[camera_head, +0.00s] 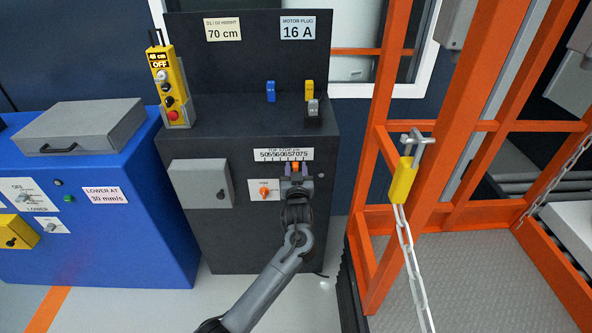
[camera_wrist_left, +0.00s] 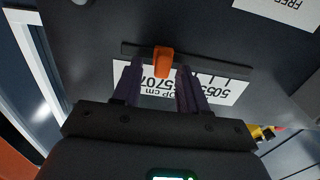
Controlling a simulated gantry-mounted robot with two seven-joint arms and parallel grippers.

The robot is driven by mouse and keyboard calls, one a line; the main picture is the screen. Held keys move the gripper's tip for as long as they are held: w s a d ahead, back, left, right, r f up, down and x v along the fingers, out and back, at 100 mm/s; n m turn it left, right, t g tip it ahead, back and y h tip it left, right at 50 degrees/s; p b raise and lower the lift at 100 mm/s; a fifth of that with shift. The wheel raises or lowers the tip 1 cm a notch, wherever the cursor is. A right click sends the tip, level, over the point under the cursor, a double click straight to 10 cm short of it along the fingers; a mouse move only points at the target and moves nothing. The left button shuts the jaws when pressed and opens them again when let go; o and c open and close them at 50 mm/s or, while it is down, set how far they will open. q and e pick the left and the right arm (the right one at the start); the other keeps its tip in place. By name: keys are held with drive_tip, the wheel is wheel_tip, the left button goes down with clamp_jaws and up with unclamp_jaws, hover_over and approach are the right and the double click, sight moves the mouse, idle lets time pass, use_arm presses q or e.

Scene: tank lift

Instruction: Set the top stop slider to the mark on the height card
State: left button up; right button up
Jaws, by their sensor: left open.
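The orange top stop slider (camera_head: 295,166) sits on a slot under the white centimetre scale (camera_head: 270,155) on the dark cabinet's front. It stands toward the scale's right, high-number end, near 70; its exact reading cannot be told. In the left wrist view the slider (camera_wrist_left: 163,59) and scale (camera_wrist_left: 228,88) appear upside down. My left gripper (camera_head: 296,171) is open at the slider, with one dark purple finger on each side of it; I see no clear contact. The height card (camera_head: 223,29) reads 70 cm. My right gripper is not in view.
Below the scale is a small panel with an orange knob (camera_head: 264,192), left of my gripper. A grey box (camera_head: 201,183) protrudes farther left. A yellow pendant (camera_head: 170,85) stands on the cabinet top. An orange frame (camera_head: 400,130) with a chain rises to the right.

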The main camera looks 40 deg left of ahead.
use_arm(q)
drive_tip(key=shift+s+d+p, duration=0.3)
drive_tip(key=shift+s+d, duration=0.05)
drive_tip(key=p+v, duration=0.4)
drive_tip(key=v, duration=0.6)
drive_tip(key=shift+a, duration=0.1)
